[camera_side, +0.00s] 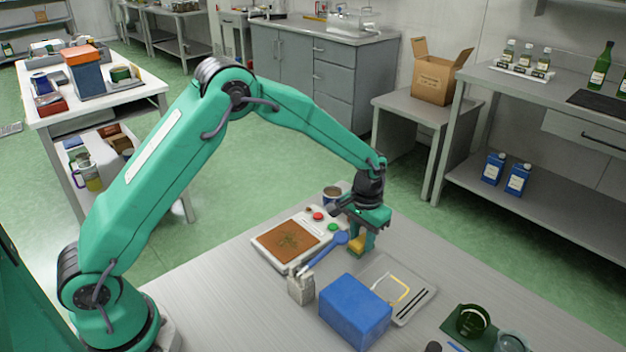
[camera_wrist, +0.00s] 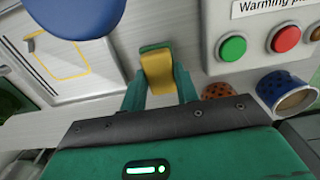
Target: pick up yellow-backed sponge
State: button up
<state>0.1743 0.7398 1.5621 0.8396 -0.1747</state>
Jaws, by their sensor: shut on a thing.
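The yellow-backed sponge (camera_wrist: 158,72) shows yellow with a green layer at its far end in the wrist view. It sits between the two green fingers of my gripper (camera_wrist: 159,88), which is shut on it. In the side view my gripper (camera_side: 362,232) points down over the grey table, with the yellow sponge (camera_side: 356,245) at its fingertips. I cannot tell whether the sponge touches the table.
A warming plate (camera_side: 262,258) with coloured buttons lies left of my gripper. A blue spoon (camera_side: 325,249) stands in a small pale holder (camera_side: 301,287) close by. A blue box (camera_side: 352,312) and a grey tray (camera_side: 428,292) are in front.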

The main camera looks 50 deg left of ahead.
aim_at(362, 240)
jog(key=shift+r, duration=0.85)
notch_tip(362, 240, up, 2)
jog(key=shift+r, duration=0.2)
jog(key=s+d+r, duration=0.7)
jog(key=d, duration=0.1)
jog(key=shift+s+d, duration=0.3)
jog(key=shift+d, duration=0.1)
